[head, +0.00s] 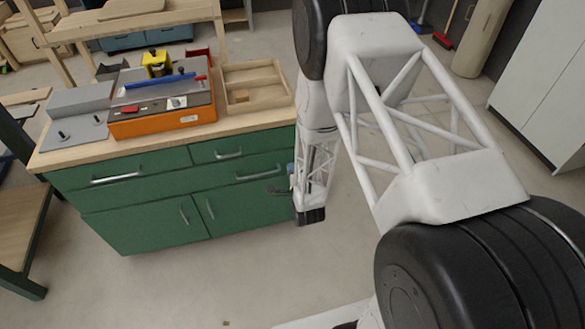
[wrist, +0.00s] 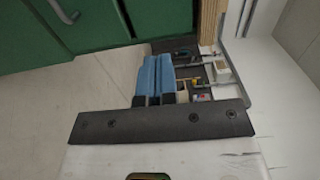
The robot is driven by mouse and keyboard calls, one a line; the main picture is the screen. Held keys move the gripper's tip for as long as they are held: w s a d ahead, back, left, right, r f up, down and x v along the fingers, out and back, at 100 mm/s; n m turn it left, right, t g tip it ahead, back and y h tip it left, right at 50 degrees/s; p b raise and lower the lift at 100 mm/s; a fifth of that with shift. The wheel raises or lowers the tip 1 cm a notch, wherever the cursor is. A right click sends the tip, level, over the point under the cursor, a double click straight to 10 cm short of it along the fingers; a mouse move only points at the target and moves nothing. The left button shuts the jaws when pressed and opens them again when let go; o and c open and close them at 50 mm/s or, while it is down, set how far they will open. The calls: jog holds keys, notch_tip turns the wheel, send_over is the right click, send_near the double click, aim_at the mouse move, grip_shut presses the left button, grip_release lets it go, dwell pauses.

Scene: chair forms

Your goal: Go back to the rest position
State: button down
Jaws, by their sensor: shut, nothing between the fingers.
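My gripper (head: 276,190) is at the lower end of my hanging arm, in front of the right end of the green cabinet. It looks small and dark in the head view, with a bit of blue beside it. In the wrist view the two blue fingers of my gripper (wrist: 156,64) lie side by side, shut, with nothing visible between them. They are partly hidden by a dark bar at the bottom of the picture. No object is in the grip.
The green cabinet (head: 150,195) with a wooden top stands close to the left of my arm. On it are an orange-sided box (head: 165,122), a grey box (head: 82,98) and a wooden tray (head: 255,72). A pale cabinet (head: 540,85) stands at right. Floor in front is clear.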

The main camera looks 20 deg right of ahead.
jog(key=shift+w+r, duration=0.1)
jog(key=w+r+n+g, duration=0.3)
jog(key=w+r+n, duration=0.1)
jog(key=r, duration=0.7)
jog(key=s+r+n+g, duration=0.4)
jog(key=s+r, duration=0.1)
jog(key=r, duration=0.9)
jog(key=s+r+n+g, duration=0.2)
jog(key=s+r, duration=0.4)
jog(key=s, duration=0.5)
jog(key=s+r+n+g, duration=0.3)
jog(key=s+r, duration=0.3)
jog(key=s, duration=0.4)
jog(key=s+r+n+g, duration=0.3)
jog(key=s+r, duration=0.3)
jog(key=s, duration=0.5)
jog(key=shift+s+a+r+n, duration=0.2)
jog(key=shift+s+a+n, duration=0.2)
jog(key=shift+n, duration=0.5)
